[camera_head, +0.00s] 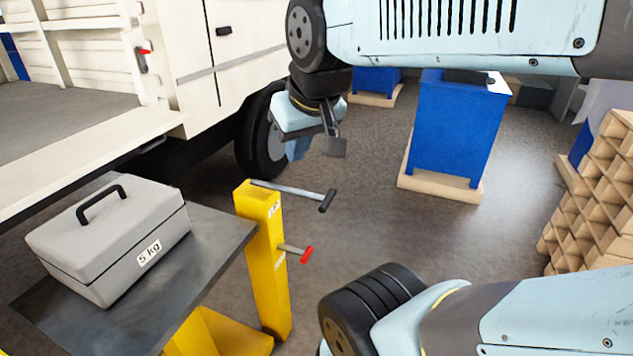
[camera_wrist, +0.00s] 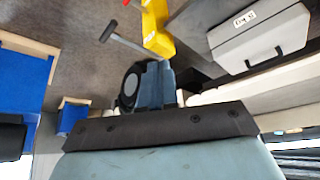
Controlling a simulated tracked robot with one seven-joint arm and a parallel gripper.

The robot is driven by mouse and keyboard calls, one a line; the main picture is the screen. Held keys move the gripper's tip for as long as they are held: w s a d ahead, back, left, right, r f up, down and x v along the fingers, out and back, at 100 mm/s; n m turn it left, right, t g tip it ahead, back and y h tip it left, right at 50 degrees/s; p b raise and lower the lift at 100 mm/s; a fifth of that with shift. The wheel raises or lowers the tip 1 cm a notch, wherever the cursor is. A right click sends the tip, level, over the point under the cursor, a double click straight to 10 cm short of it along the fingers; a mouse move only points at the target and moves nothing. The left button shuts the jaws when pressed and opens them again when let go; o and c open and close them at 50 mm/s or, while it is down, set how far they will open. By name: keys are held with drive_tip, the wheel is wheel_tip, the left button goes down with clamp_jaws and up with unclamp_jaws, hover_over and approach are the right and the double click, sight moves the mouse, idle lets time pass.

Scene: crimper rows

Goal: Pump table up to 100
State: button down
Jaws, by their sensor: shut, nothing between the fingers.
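The lift table has a dark grey top (camera_head: 200,250) and a yellow post (camera_head: 265,270) at its right edge. A grey pump lever with a black grip (camera_head: 300,192) sticks out to the right from the post top; it also shows in the wrist view (camera_wrist: 128,46). A shorter red-tipped lever (camera_head: 298,252) sits lower on the post. A grey box marked "5 kg" (camera_head: 110,235) rests on the tabletop. My gripper (camera_head: 322,147) is shut and empty, appearing above the pump lever and apart from it; its fingers also show in the wrist view (camera_wrist: 153,88). Small post labels are unreadable.
A white truck with an open bed (camera_head: 60,105) and a wheel (camera_head: 262,130) stands behind the table. A blue cabinet (camera_head: 455,125) on a wooden base stands at the back right. A wooden rack (camera_head: 600,190) is at the far right. The floor between is clear.

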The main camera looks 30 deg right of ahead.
drive_tip(key=shift+d, duration=0.3)
drive_tip(key=w+d+f+n+g+h, duration=0.1)
drive_tip(key=w+d+f+n+g, duration=0.2)
drive_tip(key=w+n, duration=0.4)
drive_tip(key=w+d+f+n+g+h, duration=0.1)
drive_tip(key=w+d+f+n+g, duration=0.2)
drive_tip(key=w+d+f+n, duration=0.2)
drive_tip(key=w+d+f+n+g+h, duration=0.1)
drive_tip(key=w+d+f+n+g, duration=0.3)
drive_tip(key=w+n, duration=0.7)
drive_tip(key=shift+f+n, duration=0.4)
drive_tip(key=shift+n, duration=0.8)
drive_tip(key=shift+w, duration=0.1)
